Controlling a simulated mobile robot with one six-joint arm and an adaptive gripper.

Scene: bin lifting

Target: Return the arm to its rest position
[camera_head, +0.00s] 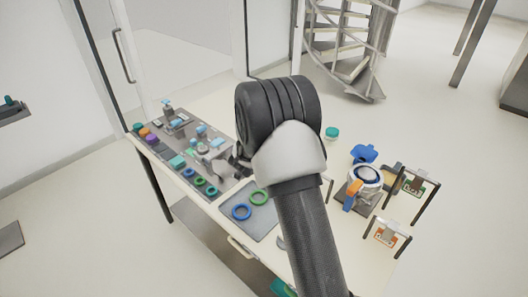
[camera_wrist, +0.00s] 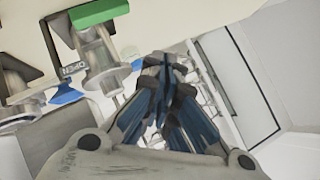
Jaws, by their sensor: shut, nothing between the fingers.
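My arm (camera_head: 305,215) rises across the middle of the head view and bends at a dark ribbed joint above the table. My gripper (camera_wrist: 168,72) shows in the wrist view with its blue and dark fingers drawn together. It is shut, with nothing visible between the fingertips. In the head view the arm hides most of the gripper. In the wrist view, a grey fixture with a green top (camera_wrist: 99,14) and a blue part marked "OPEN" (camera_wrist: 65,95) lie to the left of the fingers, apart from them.
The pale table (camera_head: 190,203) carries a grey board (camera_head: 160,142) with several coloured parts at left. A white and blue valve-like unit (camera_head: 367,178) and small frames (camera_head: 387,236) stand at right. Open floor surrounds the table.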

